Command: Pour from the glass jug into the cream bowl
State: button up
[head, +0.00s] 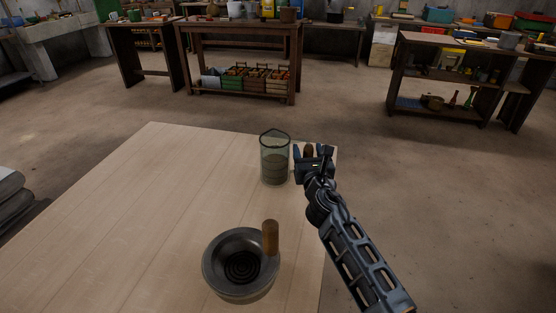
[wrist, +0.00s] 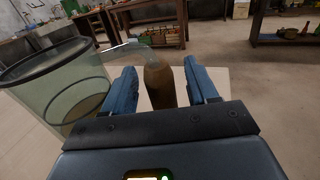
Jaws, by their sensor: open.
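The glass jug (head: 274,160) stands upright on the table, with brownish contents in its lower part. In the wrist view the jug (wrist: 50,85) is at the left, partly cut off by the frame. Its brown handle (wrist: 158,85) stands between the two blue fingers of my gripper (wrist: 161,82), with gaps on both sides. In the head view my gripper (head: 313,152) is just right of the jug, open around the handle. No cream bowl shows clearly; a grey round bowl-like vessel (head: 212,262) with dark rings inside and a brown upright handle stands nearer the front.
The pale wooden table (head: 150,200) is clear to the left of the jug and the grey vessel. The table's right edge runs close by my arm. Workbenches (head: 240,27) and a shelf unit (head: 450,75) stand well behind, across the open floor.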

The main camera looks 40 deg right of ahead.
jog(key=shift+c, duration=0.4)
grip_shut()
